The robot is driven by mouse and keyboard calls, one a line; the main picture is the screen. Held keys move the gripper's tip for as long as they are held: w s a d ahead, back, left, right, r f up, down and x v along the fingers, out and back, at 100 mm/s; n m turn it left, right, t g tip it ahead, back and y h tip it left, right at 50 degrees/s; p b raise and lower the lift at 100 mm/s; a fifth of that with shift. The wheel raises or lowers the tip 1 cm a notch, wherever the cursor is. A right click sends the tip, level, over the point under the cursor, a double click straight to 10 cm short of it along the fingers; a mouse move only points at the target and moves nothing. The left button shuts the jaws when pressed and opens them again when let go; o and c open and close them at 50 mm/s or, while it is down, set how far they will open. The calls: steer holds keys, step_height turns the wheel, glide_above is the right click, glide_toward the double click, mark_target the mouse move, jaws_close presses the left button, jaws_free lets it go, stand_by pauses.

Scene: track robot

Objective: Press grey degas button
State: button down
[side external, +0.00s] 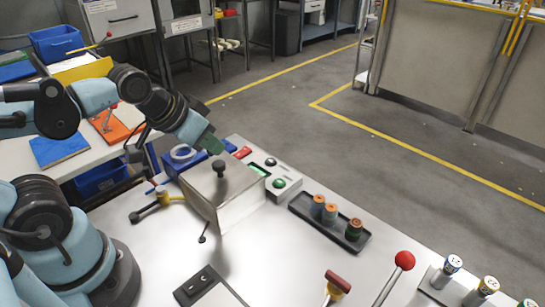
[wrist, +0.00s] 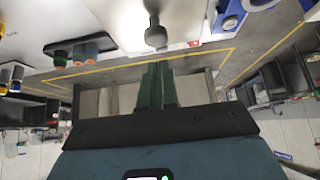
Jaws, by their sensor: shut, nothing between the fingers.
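A pale control panel (side external: 287,190) stands beside a pale box (side external: 230,205) with a black knob on top. The panel carries a dark grey button (side external: 270,162) at its far end, a green button (side external: 279,183) nearer, and a small green display (side external: 258,170). My gripper (side external: 214,147), with dark green fingers, is above the far side of the box, left of the grey button and apart from it. In the wrist view my gripper (wrist: 157,67) is shut and empty, just below the knob (wrist: 156,37). I cannot make out the grey button there.
A red piece (side external: 242,152) and a blue holder with a ring (side external: 182,153) are near the box. A black tray (side external: 330,224) with small containers lies to the right. A red-knobbed lever (side external: 404,261) rises at the front.

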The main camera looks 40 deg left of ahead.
steer(key=shift+w+r+n, duration=0.4)
steer(key=shift+r+n, duration=0.05)
steer(key=shift+n, duration=0.05)
steer(key=w+r+n+g, duration=0.3)
steer(key=w+r+n, duration=0.1)
steer(key=w+n, duration=0.3)
steer(key=n+g, duration=0.4)
steer(key=n, duration=0.6)
glide_above(270, 160)
steer(key=shift+w+f, duration=0.1)
steer(key=shift+f, duration=0.3)
steer(key=shift+f, duration=0.1)
step_height(270, 160, down, 14)
steer(key=shift+r, duration=0.1)
